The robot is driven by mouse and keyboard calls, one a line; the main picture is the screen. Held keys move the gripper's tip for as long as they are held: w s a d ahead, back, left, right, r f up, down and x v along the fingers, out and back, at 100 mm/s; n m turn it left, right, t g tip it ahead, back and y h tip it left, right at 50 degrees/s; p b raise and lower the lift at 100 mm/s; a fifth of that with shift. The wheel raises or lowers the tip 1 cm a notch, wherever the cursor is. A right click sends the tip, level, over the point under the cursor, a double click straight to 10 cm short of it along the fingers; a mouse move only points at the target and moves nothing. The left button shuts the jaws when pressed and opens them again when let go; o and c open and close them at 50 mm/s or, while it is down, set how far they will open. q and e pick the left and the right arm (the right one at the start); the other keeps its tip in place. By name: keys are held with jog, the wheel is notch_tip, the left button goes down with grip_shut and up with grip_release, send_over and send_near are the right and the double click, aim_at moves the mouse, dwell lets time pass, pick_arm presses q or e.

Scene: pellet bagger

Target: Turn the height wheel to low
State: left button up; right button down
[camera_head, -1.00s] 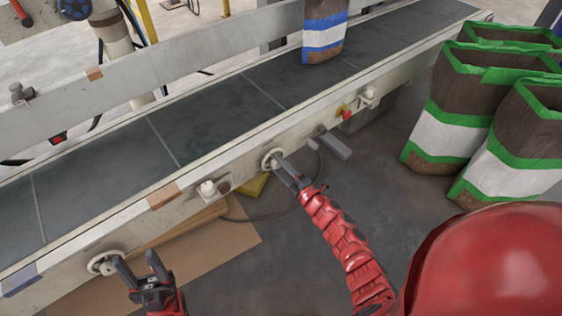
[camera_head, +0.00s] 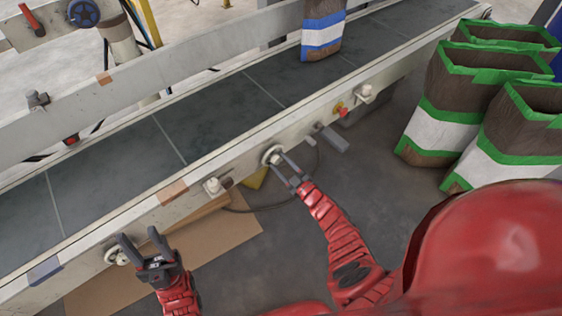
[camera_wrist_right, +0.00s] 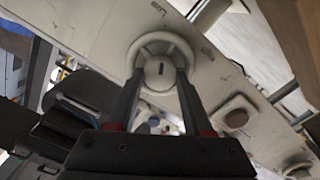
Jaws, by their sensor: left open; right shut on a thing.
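A round pale wheel (camera_head: 271,155) sits on the side rail of the conveyor. I cannot read a label saying which wheel is the height wheel. My right gripper (camera_head: 281,164) has its two fingers on either side of this wheel's hub and is shut on it. In the right wrist view the hub (camera_wrist_right: 158,71) with a dark slot mark shows between the fingertips (camera_wrist_right: 158,82), inside a round rim (camera_wrist_right: 163,42). A second pale wheel (camera_head: 113,259) sits further left on the rail, partly hidden by my left gripper (camera_head: 142,238), which is open and empty.
The conveyor belt (camera_head: 110,165) carries a brown bag with a blue-and-white band (camera_head: 322,30). A red button (camera_head: 340,110) and several fittings sit on the rail. Green-edged bags (camera_head: 440,115) stand on the floor at right. A blue handwheel (camera_head: 83,13) is at top left.

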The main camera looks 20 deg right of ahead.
jog(key=shift+m, duration=0.3)
dwell(0.4)
jog(key=shift+c, duration=1.5)
grip_release()
jog(key=shift+s+d+p, duration=0.15)
jog(key=shift+s+p, duration=0.15)
jog(key=shift+s, duration=0.1)
jog(key=p+v, duration=0.3)
jog(key=v, duration=1.3)
jog(key=shift+s, duration=0.25)
